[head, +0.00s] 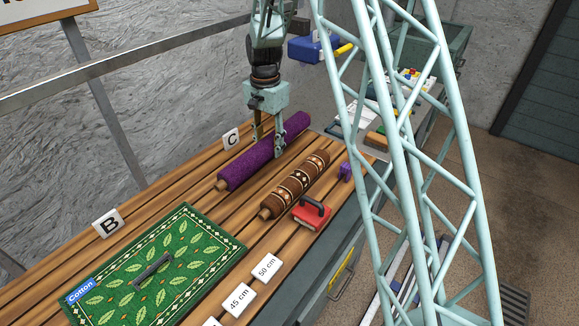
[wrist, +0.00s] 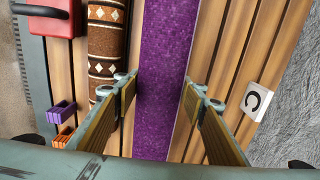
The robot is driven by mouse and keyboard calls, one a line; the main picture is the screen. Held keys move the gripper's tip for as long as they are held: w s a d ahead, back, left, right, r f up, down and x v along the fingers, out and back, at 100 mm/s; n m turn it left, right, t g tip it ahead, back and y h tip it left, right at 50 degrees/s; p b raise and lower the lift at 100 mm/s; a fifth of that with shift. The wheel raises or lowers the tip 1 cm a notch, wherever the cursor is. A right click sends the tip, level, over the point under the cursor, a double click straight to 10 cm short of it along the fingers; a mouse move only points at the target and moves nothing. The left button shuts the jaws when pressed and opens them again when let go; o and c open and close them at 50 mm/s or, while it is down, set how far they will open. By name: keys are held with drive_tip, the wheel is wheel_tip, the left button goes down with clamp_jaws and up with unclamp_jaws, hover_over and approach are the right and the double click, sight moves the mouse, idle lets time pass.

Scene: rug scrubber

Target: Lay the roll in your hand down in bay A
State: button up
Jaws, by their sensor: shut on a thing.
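My gripper (head: 268,149) is shut on the purple roll (head: 238,168), with one finger on each side near its middle. The roll lies lengthwise along the slatted wooden bench beside the C sign (head: 231,138); whether it touches the slats or hangs just above them I cannot tell. In the wrist view the purple roll (wrist: 165,70) runs between my two fingers (wrist: 163,82), with the C sign (wrist: 254,101) at right. The B sign (head: 108,223) stands nearer the front left. No A sign or bay A shows in either view.
A brown patterned roll (head: 295,184) lies parallel beside the purple one. A green leaf-patterned rug (head: 190,255) with a dark handled tool (head: 153,269) lies flat near B. A red block with a black handle (head: 311,214) and a small purple holder (head: 345,172) sit along the bench edge.

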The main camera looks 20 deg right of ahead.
drive_tip(key=shift+w+d, duration=0.1)
drive_tip(key=shift+d, duration=0.2)
drive_tip(key=shift+f, duration=0.1)
drive_tip(key=shift+f+b, duration=0.3)
drive_tip(key=shift+f, duration=2.7)
drive_tip(key=shift+f, duration=0.1)
drive_tip(key=shift+f, duration=1.75)
drive_tip(key=shift+f, duration=0.15)
drive_tip(key=o, duration=1.3)
